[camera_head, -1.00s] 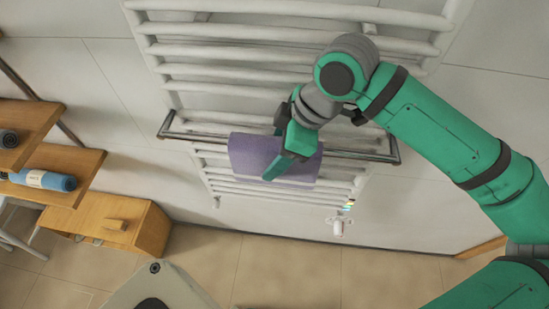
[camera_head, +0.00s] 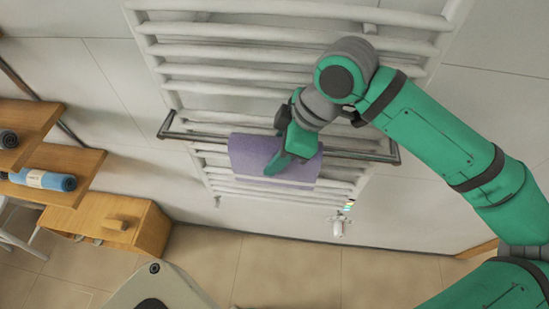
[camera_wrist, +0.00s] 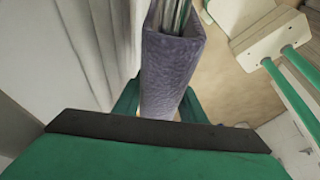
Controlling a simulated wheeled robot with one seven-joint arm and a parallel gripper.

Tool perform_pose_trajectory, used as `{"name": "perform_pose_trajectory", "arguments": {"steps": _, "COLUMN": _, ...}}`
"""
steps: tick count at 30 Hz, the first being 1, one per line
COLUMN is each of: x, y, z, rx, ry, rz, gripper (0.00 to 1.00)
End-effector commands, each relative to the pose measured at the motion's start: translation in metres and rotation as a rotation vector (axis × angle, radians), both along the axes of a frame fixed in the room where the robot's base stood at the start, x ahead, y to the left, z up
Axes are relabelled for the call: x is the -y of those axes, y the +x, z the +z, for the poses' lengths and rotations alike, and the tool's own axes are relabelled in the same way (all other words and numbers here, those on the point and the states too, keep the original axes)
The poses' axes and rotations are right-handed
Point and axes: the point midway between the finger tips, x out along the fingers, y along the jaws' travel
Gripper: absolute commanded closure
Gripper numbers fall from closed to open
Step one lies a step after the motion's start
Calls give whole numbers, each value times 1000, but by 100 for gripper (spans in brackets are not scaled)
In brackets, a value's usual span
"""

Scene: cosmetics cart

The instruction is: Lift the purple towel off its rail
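The purple towel (camera_head: 250,152) hangs draped over the dark rail (camera_head: 352,154) in front of the white radiator. My gripper (camera_head: 281,160) is at the towel's top, coming from above and the right, and covers part of it. In the wrist view the towel (camera_wrist: 172,70) runs between my two green fingers (camera_wrist: 158,104), one on each side of it. The fingers stand apart about as wide as the folded towel. Whether they press on the cloth is hard to tell, and their tips are partly hidden by the towel and the gripper's body.
The white radiator (camera_head: 240,70) with its bars stands close behind the rail. Wooden shelves (camera_head: 80,165) with a rolled blue towel (camera_head: 45,180) are at the left, above a wooden cabinet (camera_head: 150,230). The tiled floor (camera_head: 290,270) below is clear.

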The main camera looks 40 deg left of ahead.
Motion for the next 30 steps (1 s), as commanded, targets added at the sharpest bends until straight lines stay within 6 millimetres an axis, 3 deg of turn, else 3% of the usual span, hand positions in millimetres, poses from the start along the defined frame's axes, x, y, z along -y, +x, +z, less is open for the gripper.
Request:
{"name": "perform_pose_trajectory", "arguments": {"steps": 3, "x": 0, "y": 0, "z": 0, "rx": 0, "ry": 0, "rz": 0, "gripper": 92}}
{"name": "perform_pose_trajectory", "arguments": {"steps": 18, "x": 1, "y": 1, "z": 6, "rx": 3, "ry": -2, "rz": -2, "gripper": 92}}
{"name": "perform_pose_trajectory", "arguments": {"steps": 30, "x": -2, "y": 0, "z": 72, "rx": 2, "ry": 2, "rz": 4, "gripper": 92}}
